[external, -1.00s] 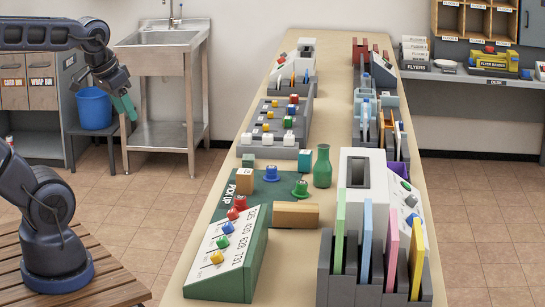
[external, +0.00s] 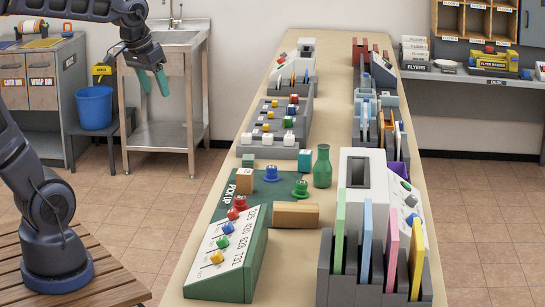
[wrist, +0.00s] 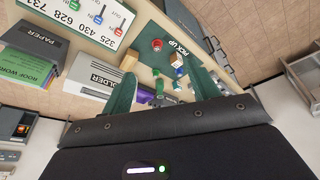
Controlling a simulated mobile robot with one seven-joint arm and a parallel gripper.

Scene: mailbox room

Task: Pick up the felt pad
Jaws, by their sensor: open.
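A flat dark green pad (external: 222,200) marked "PICK UP" lies on the long table; I take it for the felt pad, though its material is hard to tell. A brown cube (external: 245,180), a blue knob-like piece (external: 271,172) and a green one (external: 300,188) stand on or at it. In the wrist view the pad (wrist: 183,14) shows at the top, partly covered by small pieces. My gripper (external: 155,90), with two green fingers, is open and empty. It hangs in the air left of the table, well above and apart from the pad.
A sloped panel (external: 228,255) with coloured sliders stands in front of the pad. A tan block (external: 296,214) and green bottle (external: 322,166) stand to its right. A grey rack (external: 322,275) with upright coloured boards fills the right side. A sink (external: 165,40) stands behind my gripper.

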